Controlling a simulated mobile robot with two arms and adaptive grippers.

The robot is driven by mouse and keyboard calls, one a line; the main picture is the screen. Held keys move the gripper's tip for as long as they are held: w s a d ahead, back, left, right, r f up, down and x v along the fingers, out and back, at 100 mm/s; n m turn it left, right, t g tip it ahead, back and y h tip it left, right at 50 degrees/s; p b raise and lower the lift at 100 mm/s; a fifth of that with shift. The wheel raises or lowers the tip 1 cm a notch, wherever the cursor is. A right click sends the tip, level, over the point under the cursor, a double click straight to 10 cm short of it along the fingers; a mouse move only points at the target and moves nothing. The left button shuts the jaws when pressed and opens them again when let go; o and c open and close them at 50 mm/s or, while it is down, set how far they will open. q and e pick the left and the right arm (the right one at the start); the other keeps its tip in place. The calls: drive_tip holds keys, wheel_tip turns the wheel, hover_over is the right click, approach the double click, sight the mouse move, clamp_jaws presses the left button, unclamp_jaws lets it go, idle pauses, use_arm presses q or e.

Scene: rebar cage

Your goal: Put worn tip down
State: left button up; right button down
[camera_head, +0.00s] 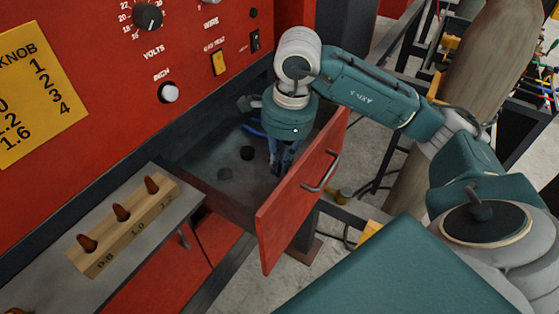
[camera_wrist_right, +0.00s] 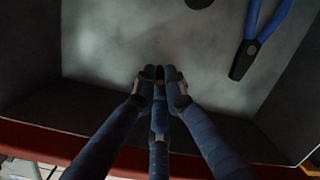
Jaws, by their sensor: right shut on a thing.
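My right gripper (camera_head: 280,165) reaches down into the open drawer (camera_head: 292,206), just behind its red front. In the right wrist view, its blue fingers (camera_wrist_right: 159,80) are closed together above the grey drawer floor. A small brownish bit, the worn tip (camera_wrist_right: 159,72), shows between the fingertips; most of it is hidden by them. The tip cannot be made out in the head view. I cannot tell whether it touches the drawer floor. My left gripper is not in view.
Blue-handled pliers (camera_wrist_right: 257,42) and dark round pieces (camera_head: 248,153) lie in the drawer. A wooden block (camera_head: 124,224) with three copper tips stands on the grey shelf at left. The red machine panel (camera_head: 110,95) rises behind. Some drawer floor is clear.

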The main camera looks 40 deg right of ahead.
drive_tip(key=shift+f, duration=0.35)
drive_tip(key=shift+f, duration=0.15)
drive_tip(key=c, duration=1.8)
unclamp_jaws()
wheel_tip(320, 180, up, 12)
drive_tip(key=s, duration=0.1)
drive_tip(key=shift+s+d, duration=0.15)
drive_tip(key=shift+d, duration=0.2)
